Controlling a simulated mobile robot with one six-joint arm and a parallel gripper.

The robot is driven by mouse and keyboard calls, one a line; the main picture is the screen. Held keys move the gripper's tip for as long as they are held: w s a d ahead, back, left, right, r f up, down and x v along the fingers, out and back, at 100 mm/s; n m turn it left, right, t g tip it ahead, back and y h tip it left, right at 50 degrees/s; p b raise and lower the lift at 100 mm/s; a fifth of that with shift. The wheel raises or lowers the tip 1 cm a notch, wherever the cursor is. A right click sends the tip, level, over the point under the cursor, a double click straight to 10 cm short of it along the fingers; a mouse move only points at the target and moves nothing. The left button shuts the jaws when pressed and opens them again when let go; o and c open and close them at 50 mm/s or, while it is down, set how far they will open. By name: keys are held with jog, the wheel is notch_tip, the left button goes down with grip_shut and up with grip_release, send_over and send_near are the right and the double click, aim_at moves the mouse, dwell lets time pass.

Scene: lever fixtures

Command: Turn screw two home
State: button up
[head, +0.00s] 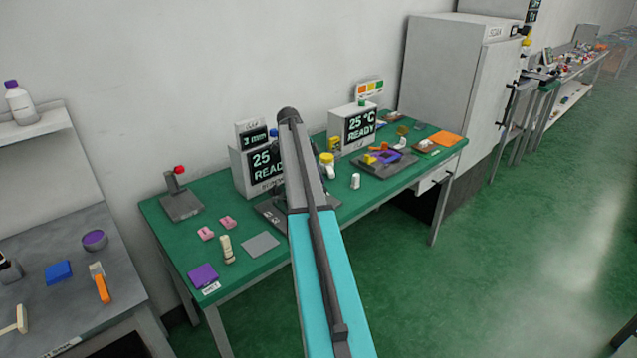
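No screw can be made out for certain at this size, so I cannot tell which part is screw two. A dark grey plate fixture (372,171) with purple, orange and yellow parts stands on the right half of the green table (285,262). Another dark base (270,213) stands mid-table, partly hidden by my arm. My arm, teal and grey, reaches up from the bottom centre across the table. My gripper is not visible; the arm may hide it.
Display boxes reading 25 and READY (360,126) stand at the table's back. A red-topped lever device (180,198), pink pieces (228,222), a grey plate (260,245) and a purple block (203,275) lie left. A grey side table (75,262) stands at left. Green floor is clear at right.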

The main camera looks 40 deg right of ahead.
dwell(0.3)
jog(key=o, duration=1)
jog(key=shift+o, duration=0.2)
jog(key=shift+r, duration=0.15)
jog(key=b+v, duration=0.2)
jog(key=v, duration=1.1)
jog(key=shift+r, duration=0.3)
